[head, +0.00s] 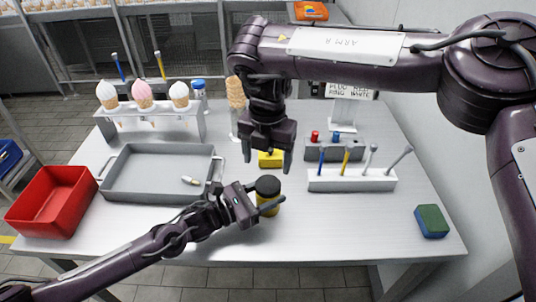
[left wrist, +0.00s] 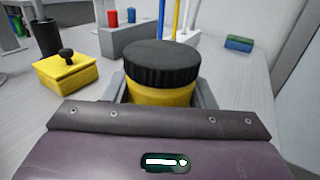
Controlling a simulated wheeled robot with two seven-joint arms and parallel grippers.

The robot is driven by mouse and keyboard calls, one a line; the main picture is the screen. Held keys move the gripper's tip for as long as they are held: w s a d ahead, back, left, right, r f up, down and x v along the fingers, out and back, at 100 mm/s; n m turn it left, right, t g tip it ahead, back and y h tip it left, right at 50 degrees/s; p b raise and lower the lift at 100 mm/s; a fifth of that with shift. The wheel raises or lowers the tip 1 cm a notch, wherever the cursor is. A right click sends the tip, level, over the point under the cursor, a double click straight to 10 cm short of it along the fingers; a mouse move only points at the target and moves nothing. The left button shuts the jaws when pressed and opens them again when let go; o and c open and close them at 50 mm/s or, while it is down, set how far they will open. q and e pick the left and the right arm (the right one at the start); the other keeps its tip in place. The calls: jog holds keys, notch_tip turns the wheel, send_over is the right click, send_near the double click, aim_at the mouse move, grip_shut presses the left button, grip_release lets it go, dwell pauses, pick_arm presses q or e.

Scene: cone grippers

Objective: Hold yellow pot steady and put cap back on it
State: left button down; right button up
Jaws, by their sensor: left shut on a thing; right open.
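The yellow pot (head: 268,207) stands on the table, and it also shows in the left wrist view (left wrist: 160,95). A black ribbed cap (head: 267,185) sits on its top; it shows larger in the left wrist view (left wrist: 161,64). My left gripper (head: 262,206) is shut on the pot, with its fingers on either side of the body below the cap. My right gripper (head: 263,158) is open, pointing down behind the pot. In the head view, its fingers lie to either side of a yellow box. Nothing shows held between them.
The yellow box (left wrist: 68,73) has a black knob on top. A grey tray (head: 160,198) and red bin (head: 50,202) stand left, with an ice-cream cone rack (head: 150,127) behind. A white tool holder (head: 352,181) stands right; a green-blue sponge (head: 431,221) lies far right. The front right table is clear.

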aim_at(268, 184)
jog(key=n, duration=0.4)
jog(key=shift+r, duration=0.15)
jog(key=n, duration=0.4)
jog(key=shift+d+r+n, duration=0.1)
jog(key=shift+r+n, duration=0.05)
jog(key=shift+n, duration=0.25)
jog(key=shift+f, duration=4)
